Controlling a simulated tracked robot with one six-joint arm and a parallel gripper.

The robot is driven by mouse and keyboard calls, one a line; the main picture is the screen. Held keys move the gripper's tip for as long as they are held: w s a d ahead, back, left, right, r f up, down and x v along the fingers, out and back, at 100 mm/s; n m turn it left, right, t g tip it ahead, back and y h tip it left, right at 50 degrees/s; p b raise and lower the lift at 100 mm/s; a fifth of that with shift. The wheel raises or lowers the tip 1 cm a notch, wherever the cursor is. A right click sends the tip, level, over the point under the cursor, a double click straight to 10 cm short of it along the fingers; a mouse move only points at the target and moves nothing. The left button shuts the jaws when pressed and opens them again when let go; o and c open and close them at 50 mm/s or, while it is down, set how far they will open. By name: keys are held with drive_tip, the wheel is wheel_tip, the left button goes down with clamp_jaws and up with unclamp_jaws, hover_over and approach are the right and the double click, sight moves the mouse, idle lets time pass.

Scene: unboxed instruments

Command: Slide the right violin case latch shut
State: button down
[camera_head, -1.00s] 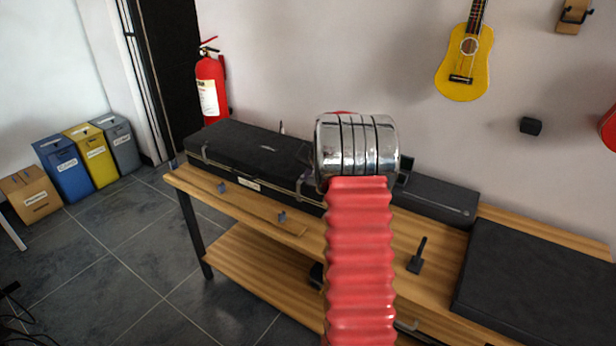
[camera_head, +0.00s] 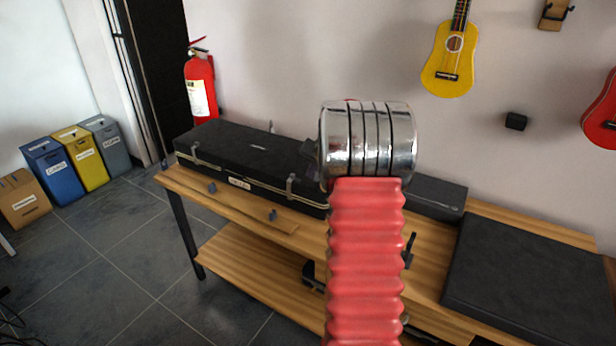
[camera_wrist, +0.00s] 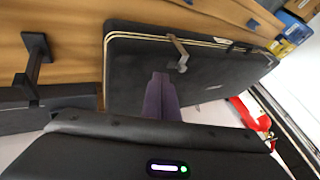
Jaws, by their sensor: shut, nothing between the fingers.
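The black violin case (camera_head: 250,150) lies closed on the wooden bench, with pale trim along its front. Its right latch (camera_head: 291,184) is a small grey metal piece on the front edge, left of my arm. It also shows in the wrist view (camera_wrist: 179,52), standing across the trim and reaching onto the lid. I cannot tell whether it is fully shut. The left latch (camera_head: 194,152) is near the case's left end. My gripper (camera_wrist: 160,76) is shut and empty, its tips over the lid close to the right latch, with no clear contact. My chrome wrist hides the case's right end in the head view.
A flat dark case (camera_head: 530,275) lies on the bench's right part. A longer dark box (camera_head: 437,197) stands behind my arm. A yellow ukulele (camera_head: 450,60) hangs on the wall. Floor at left is free before the bins.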

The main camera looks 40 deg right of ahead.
drive_tip(key=shift+v, duration=2.5)
drive_tip(key=s+a+f+n+g+y, duration=0.2)
drive_tip(key=s+a+f, duration=0.2)
drive_tip(key=s+a, duration=0.4)
drive_tip(key=s+a+r+n, duration=0.3)
drive_tip(key=s+a, duration=0.3)
drive_tip(key=a, duration=0.6)
drive_tip(key=s+a+r+n, duration=0.4)
drive_tip(key=s+a, duration=0.2)
drive_tip(key=a, duration=0.7)
drive_tip(key=s+a+r+n, duration=0.4)
drive_tip(key=s+a, duration=0.2)
drive_tip(key=a, duration=0.6)
drive_tip(key=shift+a+r+t+y, duration=0.2)
drive_tip(key=shift+r+t+y, duration=0.1)
drive_tip(key=shift+r, duration=0.05)
